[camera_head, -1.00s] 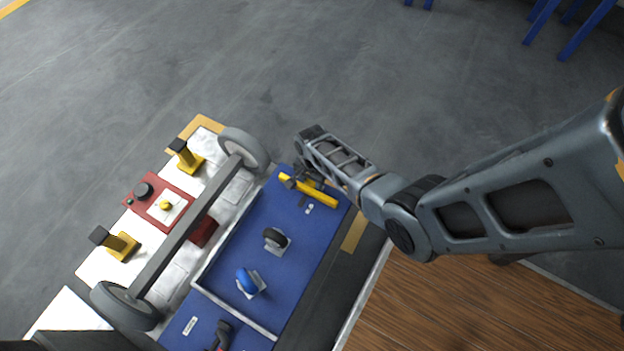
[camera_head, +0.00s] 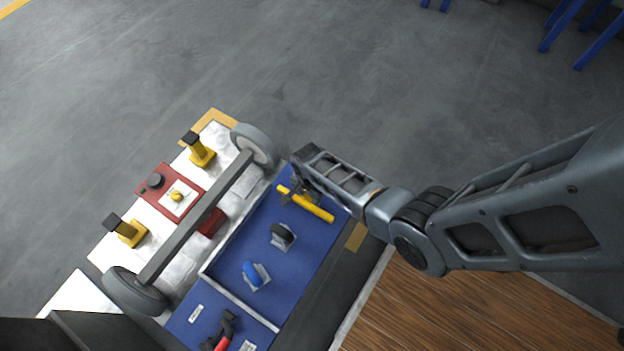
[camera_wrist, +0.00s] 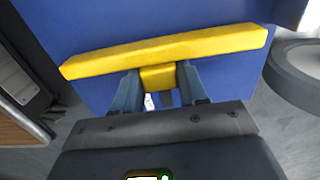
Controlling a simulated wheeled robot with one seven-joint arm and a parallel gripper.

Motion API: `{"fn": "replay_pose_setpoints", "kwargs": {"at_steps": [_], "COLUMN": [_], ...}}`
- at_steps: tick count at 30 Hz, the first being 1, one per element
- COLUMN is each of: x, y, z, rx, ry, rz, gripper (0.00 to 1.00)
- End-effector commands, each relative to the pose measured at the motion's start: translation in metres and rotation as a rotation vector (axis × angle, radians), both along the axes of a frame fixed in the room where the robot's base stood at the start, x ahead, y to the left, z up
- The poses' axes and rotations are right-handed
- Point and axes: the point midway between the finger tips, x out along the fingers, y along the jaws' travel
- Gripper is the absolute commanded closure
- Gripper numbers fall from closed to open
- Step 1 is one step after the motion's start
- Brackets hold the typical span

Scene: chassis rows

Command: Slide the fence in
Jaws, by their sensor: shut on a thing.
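The fence appears to be the yellow bar (camera_head: 312,208) lying across the far end of the blue panel (camera_head: 300,250). In the wrist view the bar (camera_wrist: 170,50) spans most of the picture, with a short yellow tab at its middle. My gripper (camera_wrist: 158,80) is shut on that tab, one finger on each side. In the head view my gripper (camera_head: 300,188) is at the bar's far side, partly hidden by my own wrist. A dark knob (camera_head: 281,233) and a blue knob (camera_head: 252,272) stand on the panel, nearer than the bar and apart from it.
A grey axle (camera_head: 205,205) with a wheel at each end (camera_head: 255,145) runs along the panel's left side. Beyond it are two yellow clamps (camera_head: 200,152) and a red box (camera_head: 168,192). A red-handled tool (camera_head: 222,332) lies at the near end. The panel between bar and knobs is clear.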

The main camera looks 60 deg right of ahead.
Motion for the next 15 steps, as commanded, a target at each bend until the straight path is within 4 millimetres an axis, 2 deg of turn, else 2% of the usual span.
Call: {"fn": "replay_pose_setpoints", "kwargs": {"at_steps": [2,3,9,15], "x": [0.0002,0.0001,-0.0001,-0.0003], "y": [0.0047,0.0049,0.005,0.005], "z": [-0.0003,-0.0003,-0.0004,-0.0005], "rx": [0.007,0.008,0.008,0.008], "ry": [0.001,0.001,0.002,0.002], "rz": [0.005,0.006,0.006,0.006], "gripper": [1.0,0.57,0.38,0.36]}}
